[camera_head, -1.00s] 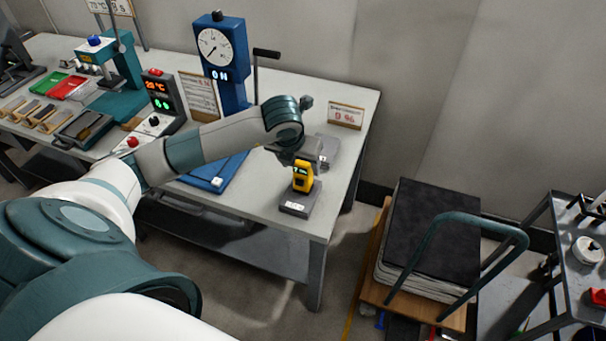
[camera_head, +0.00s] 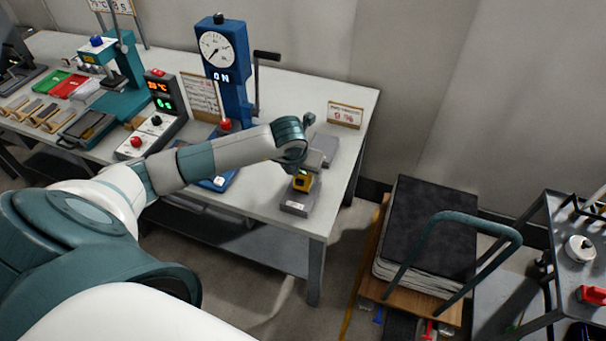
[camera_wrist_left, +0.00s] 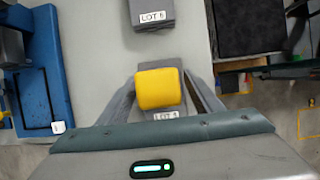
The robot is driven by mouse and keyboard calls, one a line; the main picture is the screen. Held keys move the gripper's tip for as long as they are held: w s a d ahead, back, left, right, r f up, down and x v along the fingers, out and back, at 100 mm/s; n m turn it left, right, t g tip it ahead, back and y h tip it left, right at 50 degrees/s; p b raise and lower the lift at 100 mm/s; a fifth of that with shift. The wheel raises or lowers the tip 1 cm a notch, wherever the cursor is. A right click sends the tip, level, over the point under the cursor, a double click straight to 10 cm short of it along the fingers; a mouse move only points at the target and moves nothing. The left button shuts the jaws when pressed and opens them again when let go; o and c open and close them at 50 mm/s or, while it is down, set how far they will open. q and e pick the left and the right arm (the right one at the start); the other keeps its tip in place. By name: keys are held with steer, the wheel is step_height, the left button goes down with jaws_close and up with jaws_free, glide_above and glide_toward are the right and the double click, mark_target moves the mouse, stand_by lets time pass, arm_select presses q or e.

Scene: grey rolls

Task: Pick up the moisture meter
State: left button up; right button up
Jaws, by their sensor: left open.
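The moisture meter (camera_head: 302,183) is a small yellow device with a dark display, standing on a grey block (camera_head: 296,206) near the table's right front corner. In the left wrist view the yellow meter (camera_wrist_left: 158,88) lies between the two spread fingers of my left gripper (camera_wrist_left: 163,98), with the labelled grey block under it. My left gripper (camera_head: 308,168) is open, right above and around the upper part of the meter in the head view. Its wrist partly hides the meter. I cannot tell whether the fingers touch it. My right gripper is not in view.
A second grey block (camera_wrist_left: 152,14) lies behind the meter. A blue press with a dial (camera_head: 222,60) and its blue base stand to the left. A small sign (camera_head: 345,116) stands at the back. A cart with dark stacked sheets (camera_head: 435,225) stands right of the table (camera_head: 265,215).

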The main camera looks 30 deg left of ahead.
arm_select(q)
steer(key=c, duration=1.4)
steer(key=shift+r, duration=0.1)
steer(key=shift+w+r+b, duration=0.1)
steer(key=shift+r+b, duration=0.4)
steer(key=shift+r, duration=0.05)
step_height(320, 180, up, 2)
steer(key=shift+r+b, duration=0.2)
steer(key=shift+b, duration=0.55)
steer(key=s+d+r+b, duration=0.3)
steer(key=d+r, duration=0.4)
steer(key=d, duration=0.4)
steer(key=shift+s+r, duration=0.2)
steer(key=shift+s, duration=0.15)
